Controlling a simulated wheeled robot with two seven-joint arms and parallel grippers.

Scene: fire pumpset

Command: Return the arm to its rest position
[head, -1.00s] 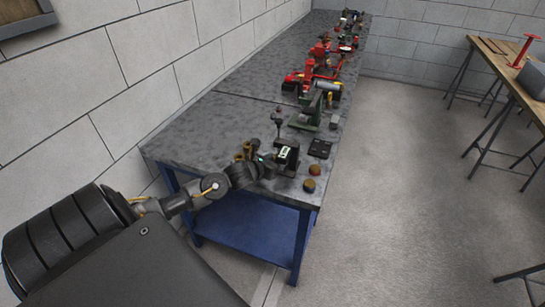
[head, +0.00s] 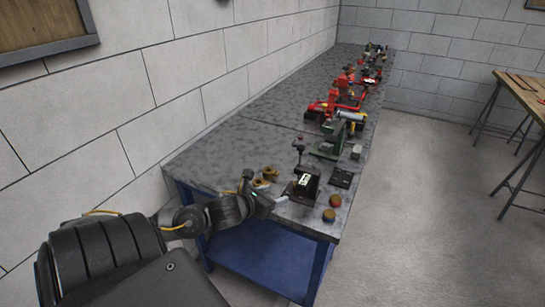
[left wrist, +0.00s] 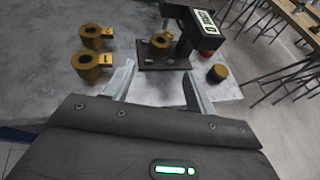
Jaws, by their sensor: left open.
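My left arm comes in from the left in the head view, and its gripper (head: 278,199) is at the near end of the long grey workbench (head: 222,145). In the left wrist view the left gripper (left wrist: 158,92) is open, its two pale fingers spread with nothing between them. Beyond the fingertips stands a dark device with a lit display (left wrist: 203,20) over a base plate (left wrist: 150,62) that bears a brass ring-shaped part (left wrist: 161,41). My right gripper is not in view.
Two brass parts with tabs (left wrist: 93,64) lie left of the fingers. Two round knobs (head: 329,214) sit at the bench's near right corner. A green press (head: 330,140) and red pump equipment (head: 335,103) stand farther along.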

